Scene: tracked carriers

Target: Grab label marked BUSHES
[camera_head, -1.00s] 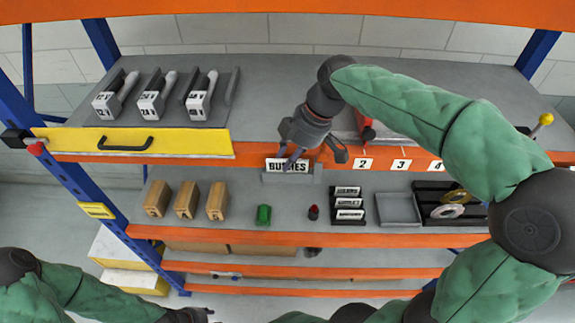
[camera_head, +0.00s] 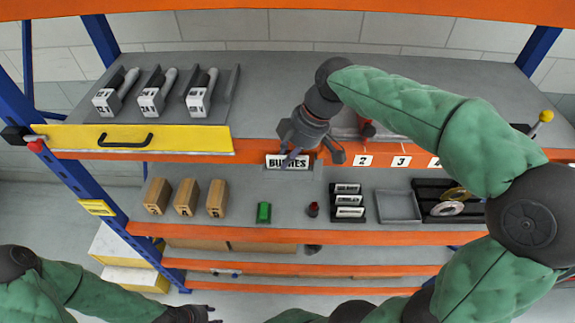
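Whether the finger touches the label cannot be told. My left gripper (camera_head: 200,314) is low at the bottom edge, partly cut off, far from the label.
Number labels (camera_head: 381,161) sit along the orange beam to the right. A yellow drawer front (camera_head: 190,141) is on the left. On the lower shelf are wooden blocks (camera_head: 186,198), a green item (camera_head: 263,212), a red item (camera_head: 313,209), stacked labels (camera_head: 347,200) and a grey tray (camera_head: 398,206).

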